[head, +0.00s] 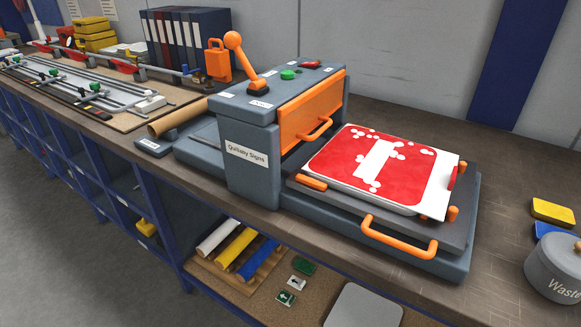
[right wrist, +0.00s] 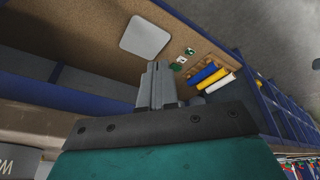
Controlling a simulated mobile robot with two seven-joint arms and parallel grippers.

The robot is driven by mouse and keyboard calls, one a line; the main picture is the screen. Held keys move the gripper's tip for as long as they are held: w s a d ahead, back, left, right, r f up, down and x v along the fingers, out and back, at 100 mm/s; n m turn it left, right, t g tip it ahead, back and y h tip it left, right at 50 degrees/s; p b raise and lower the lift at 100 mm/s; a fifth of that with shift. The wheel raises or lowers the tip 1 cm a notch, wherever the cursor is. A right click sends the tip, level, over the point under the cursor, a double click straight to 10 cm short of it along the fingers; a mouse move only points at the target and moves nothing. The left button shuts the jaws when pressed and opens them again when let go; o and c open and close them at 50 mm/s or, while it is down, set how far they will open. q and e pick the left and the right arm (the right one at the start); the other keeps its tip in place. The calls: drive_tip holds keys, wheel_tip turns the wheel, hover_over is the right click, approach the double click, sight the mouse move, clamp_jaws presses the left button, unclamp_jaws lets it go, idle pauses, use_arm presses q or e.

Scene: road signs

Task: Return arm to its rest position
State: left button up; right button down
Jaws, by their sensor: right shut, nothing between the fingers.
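My right gripper (right wrist: 157,86) shows in the right wrist view with its two grey fingers together and nothing between them. It points toward the lower shelf under the workbench and touches nothing that I can see. Neither gripper shows in the head view, and my left gripper is in no view. The grey press (head: 250,158), labelled "Quillaby Signs", stands on the bench. A red and white sign plate (head: 372,165) lies on its pulled-out bed.
The workbench (head: 500,215) has bare wood right of the press. A grey waste bin (head: 556,270) and yellow block (head: 553,211) are at the right. The lower shelf holds white, yellow and blue rolls (head: 240,246) and a grey plate (head: 362,308).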

drive_tip(key=w+a+f+t+y, duration=0.1)
drive_tip(key=w+a+f+t, duration=0.2)
drive_tip(key=w+f+t, duration=0.4)
wheel_tip(320, 180, down, 2)
drive_tip(key=shift+w+n+y, duration=0.35)
drive_tip(key=shift+n+y, duration=0.05)
idle(0.5)
